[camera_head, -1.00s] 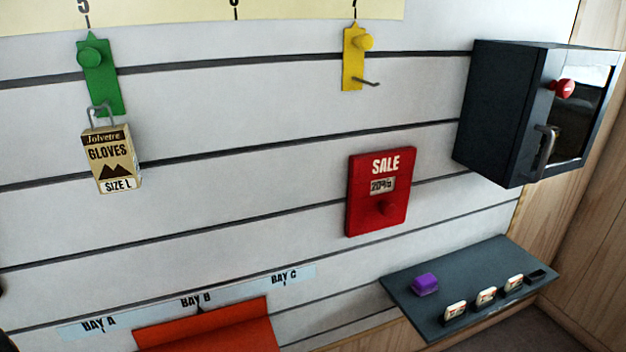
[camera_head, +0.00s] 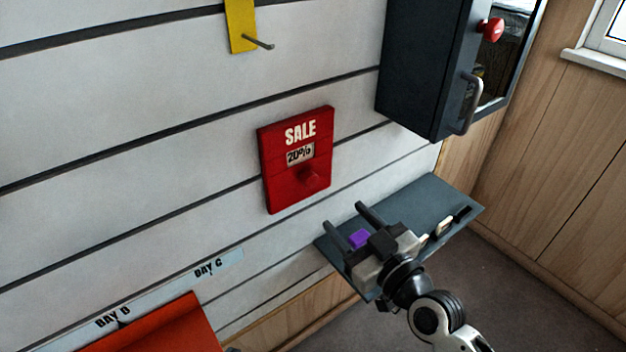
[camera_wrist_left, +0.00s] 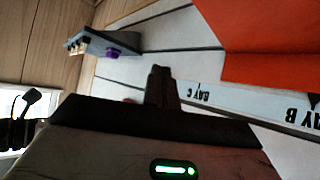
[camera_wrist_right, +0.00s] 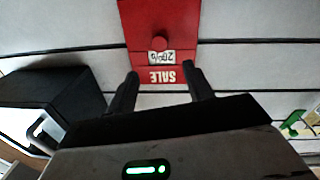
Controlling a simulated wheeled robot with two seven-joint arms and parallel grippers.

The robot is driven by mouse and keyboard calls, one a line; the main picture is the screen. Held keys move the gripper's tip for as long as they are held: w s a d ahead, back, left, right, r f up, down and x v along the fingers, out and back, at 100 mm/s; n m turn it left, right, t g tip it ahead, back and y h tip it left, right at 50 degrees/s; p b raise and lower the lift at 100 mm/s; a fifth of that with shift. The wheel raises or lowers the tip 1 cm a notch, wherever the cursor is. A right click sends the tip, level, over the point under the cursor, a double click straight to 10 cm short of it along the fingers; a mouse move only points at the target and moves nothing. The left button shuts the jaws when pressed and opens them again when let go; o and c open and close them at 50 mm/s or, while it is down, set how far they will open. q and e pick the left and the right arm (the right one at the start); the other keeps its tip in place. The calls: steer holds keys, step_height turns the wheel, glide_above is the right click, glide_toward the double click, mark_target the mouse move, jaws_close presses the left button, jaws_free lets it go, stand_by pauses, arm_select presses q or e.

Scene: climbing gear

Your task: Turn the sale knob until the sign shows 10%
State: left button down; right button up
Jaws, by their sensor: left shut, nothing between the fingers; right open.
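The red SALE sign (camera_head: 296,160) is fixed to the slatted white wall. Its small window (camera_head: 299,154) reads 20%. The round red sale knob (camera_head: 313,178) sits below the window. In the right wrist view the sign (camera_wrist_right: 160,20) appears upside down, with the knob (camera_wrist_right: 159,43) beyond my fingertips. My right gripper (camera_head: 346,218) is open and empty, below and to the right of the sign in the head view, apart from the knob. My left gripper (camera_wrist_left: 162,72) is shut and empty in the left wrist view, near the BAY C label.
A dark cabinet (camera_head: 425,65) with a red knob and handle juts out at upper right. A grey shelf (camera_head: 430,195) with a purple block (camera_head: 360,239) lies behind my right gripper. A yellow hook plate (camera_head: 241,25) is above. An orange bin (camera_head: 160,325) is at lower left.

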mark_target(312, 182)
steer(key=x, duration=1.2)
steer(key=shift+w, duration=0.1)
steer(key=c, duration=1)
